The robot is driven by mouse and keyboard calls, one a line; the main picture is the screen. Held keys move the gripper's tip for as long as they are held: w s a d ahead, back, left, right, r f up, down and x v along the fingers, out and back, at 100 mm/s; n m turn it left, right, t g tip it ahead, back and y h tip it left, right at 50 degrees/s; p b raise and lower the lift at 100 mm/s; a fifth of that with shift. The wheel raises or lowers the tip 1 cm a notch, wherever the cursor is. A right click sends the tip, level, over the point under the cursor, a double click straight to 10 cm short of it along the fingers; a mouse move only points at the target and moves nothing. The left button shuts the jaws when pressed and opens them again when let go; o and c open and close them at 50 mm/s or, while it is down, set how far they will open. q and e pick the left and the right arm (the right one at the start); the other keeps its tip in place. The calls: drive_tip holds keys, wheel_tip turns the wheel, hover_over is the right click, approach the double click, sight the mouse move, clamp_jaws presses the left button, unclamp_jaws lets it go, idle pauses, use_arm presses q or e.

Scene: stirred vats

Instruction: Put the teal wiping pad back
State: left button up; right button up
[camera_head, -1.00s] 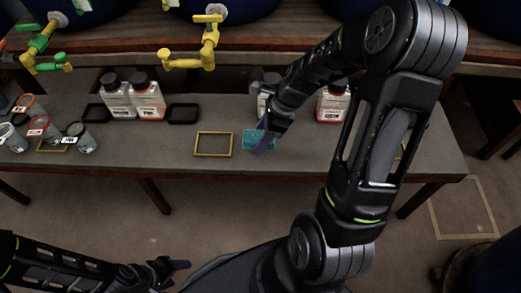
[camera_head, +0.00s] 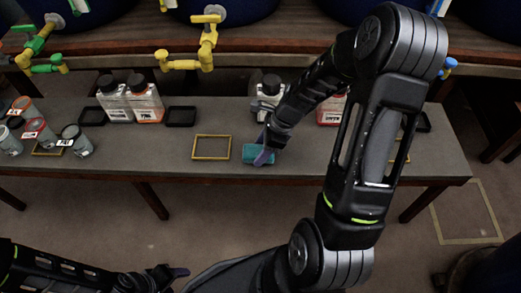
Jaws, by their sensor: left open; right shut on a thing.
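The teal wiping pad (camera_head: 256,157) is between the fingers of my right gripper (camera_head: 264,156), over the grey bench just right of an empty yellow rectangular frame (camera_head: 211,147). I cannot tell whether the pad touches the bench. My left gripper (camera_head: 178,272) is open and empty, low in the picture, in front of the bench.
Bottles (camera_head: 146,103) and black trays (camera_head: 181,116) stand along the back of the bench (camera_head: 120,155). Several tilted cups (camera_head: 76,139) are at the left. Yellow (camera_head: 204,50) and green taps hang above. The bench around the yellow frame is clear.

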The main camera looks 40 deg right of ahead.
drive_tip(key=shift+f, duration=0.2)
drive_tip(key=o, duration=1.3)
drive_tip(key=shift+r, duration=0.15)
drive_tip(key=shift+r, duration=0.25)
drive_tip(key=p+v, duration=0.3)
drive_tip(key=v, duration=0.8)
drive_tip(key=shift+s+d+r+p, duration=0.15)
drive_tip(key=shift+s+r+p, duration=0.1)
drive_tip(key=shift+p, duration=0.15)
drive_tip(key=shift+w, duration=0.1)
